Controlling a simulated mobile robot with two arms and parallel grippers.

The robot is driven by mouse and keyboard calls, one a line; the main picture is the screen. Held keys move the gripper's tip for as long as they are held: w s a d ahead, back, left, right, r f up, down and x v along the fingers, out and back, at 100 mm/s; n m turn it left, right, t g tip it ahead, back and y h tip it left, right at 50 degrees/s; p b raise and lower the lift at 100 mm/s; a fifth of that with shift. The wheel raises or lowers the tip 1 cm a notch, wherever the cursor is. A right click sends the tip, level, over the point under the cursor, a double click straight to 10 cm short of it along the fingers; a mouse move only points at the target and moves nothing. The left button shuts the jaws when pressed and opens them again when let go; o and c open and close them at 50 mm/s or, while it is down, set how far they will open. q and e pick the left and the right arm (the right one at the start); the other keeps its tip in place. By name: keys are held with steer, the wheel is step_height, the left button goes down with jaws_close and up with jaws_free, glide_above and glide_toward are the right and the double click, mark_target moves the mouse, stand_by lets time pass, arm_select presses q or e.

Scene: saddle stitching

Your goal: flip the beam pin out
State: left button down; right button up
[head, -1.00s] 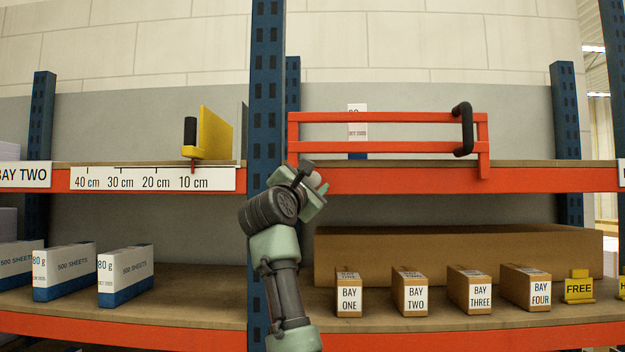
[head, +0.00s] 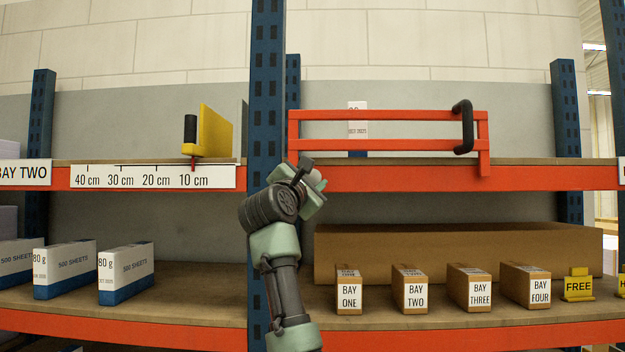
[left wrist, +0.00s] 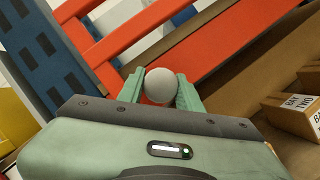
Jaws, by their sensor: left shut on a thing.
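The beam pin shows as a round, pale grey knob (left wrist: 161,86) in the left wrist view, in front of the orange beam. My left gripper (left wrist: 159,80) is shut on it, with one green finger on each side. In the head view my left gripper (head: 312,183) is at the left end of the orange shelf beam (head: 400,178), beside the blue upright (head: 267,130). A small part of the pale knob (head: 316,177) shows between the fingers there. The rest of the pin is hidden behind the knob and the gripper. My right gripper is not in view.
An orange gate (head: 385,144) with a black handle (head: 463,127) stands above the beam. A yellow stop (head: 214,132) sits on the shelf at left. Small labelled boxes (head: 410,291) and a long brown box (head: 450,252) are on the lower shelf.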

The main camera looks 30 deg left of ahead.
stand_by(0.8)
arm_select(q)
steer(key=shift+s+d+f, duration=0.1)
steer(key=shift+s+d, duration=0.05)
steer(key=shift+d, duration=0.05)
steer(key=shift+s+d+b, duration=0.25)
steer(key=shift+s+d, duration=0.05)
steer(key=shift+s, duration=0.2)
steer(key=shift+s+d+b, duration=0.25)
steer(key=shift+s, duration=0.25)
steer(key=shift+w+f, duration=0.1)
steer(key=shift+w, duration=0.05)
steer(key=c, duration=1.2)
jaws_free()
steer(key=shift+c, duration=0.2)
steer(key=shift+s, duration=0.2)
